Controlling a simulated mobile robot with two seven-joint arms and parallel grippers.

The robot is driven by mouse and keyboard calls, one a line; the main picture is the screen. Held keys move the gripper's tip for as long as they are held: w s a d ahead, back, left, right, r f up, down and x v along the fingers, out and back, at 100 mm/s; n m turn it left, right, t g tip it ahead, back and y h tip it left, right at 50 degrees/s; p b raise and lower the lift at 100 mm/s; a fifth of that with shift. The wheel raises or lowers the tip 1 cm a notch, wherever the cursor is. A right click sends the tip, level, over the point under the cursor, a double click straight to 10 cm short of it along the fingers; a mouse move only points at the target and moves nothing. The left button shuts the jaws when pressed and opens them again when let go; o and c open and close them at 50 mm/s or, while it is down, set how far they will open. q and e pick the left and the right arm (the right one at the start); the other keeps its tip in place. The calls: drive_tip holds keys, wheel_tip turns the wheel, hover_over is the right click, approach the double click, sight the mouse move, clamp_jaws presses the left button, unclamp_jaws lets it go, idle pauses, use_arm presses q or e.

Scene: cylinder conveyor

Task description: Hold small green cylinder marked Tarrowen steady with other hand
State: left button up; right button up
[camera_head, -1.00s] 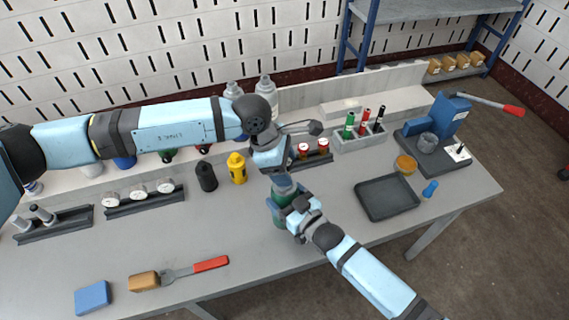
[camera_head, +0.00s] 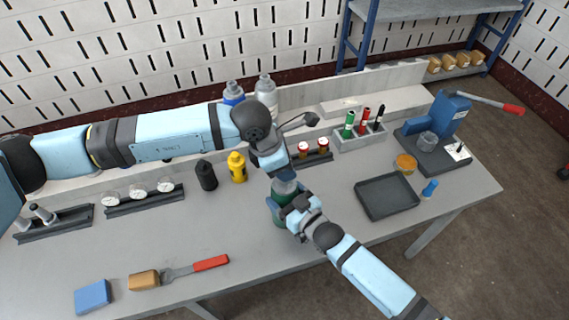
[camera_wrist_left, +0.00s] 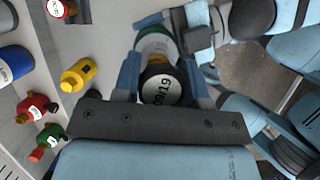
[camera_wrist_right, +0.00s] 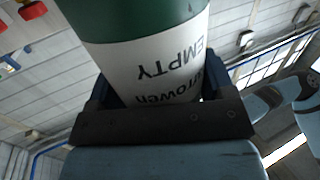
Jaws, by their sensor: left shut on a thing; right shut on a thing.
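The small green cylinder (camera_head: 279,214) stands above the grey bench, held by both grippers. Its green body and white band fill the right wrist view (camera_wrist_right: 150,60), where the band reads "EMPTY" and a partly hidden name ending like Tarrowen. My right gripper (camera_head: 289,211) is shut around the body from the front right. My left gripper (camera_head: 283,178) is above it, with its fingers on both sides of the cylinder's top. Whether the cylinder's base touches the bench is hidden.
A yellow bottle (camera_head: 237,168) and a black one (camera_head: 206,176) stand behind left. A dark empty tray (camera_head: 387,196) lies to the right, near an orange dish (camera_head: 406,163) and a blue lever press (camera_head: 447,115). A red-handled tool (camera_head: 210,264) lies front left.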

use_arm(q)
drive_tip(key=shift+n+t, duration=0.4)
drive_tip(key=shift+n, duration=0.6)
drive_tip(key=n+t, duration=0.1)
drive_tip(key=n, duration=0.2)
drive_tip(key=shift+s+y, duration=0.1)
drive_tip(key=shift+y, duration=0.3)
drive_tip(key=shift+n+t+y, duration=0.3)
drive_tip(key=shift+n+y, duration=0.1)
drive_tip(key=shift+n, duration=1.1)
drive_tip(key=n+y, duration=0.1)
drive_tip(key=n, duration=0.1)
drive_tip(key=shift+n+t, duration=0.3)
drive_tip(key=shift+n, duration=0.1)
drive_tip(key=n+y, duration=0.1)
drive_tip(key=n, duration=0.2)
drive_tip(key=shift+n, duration=0.3)
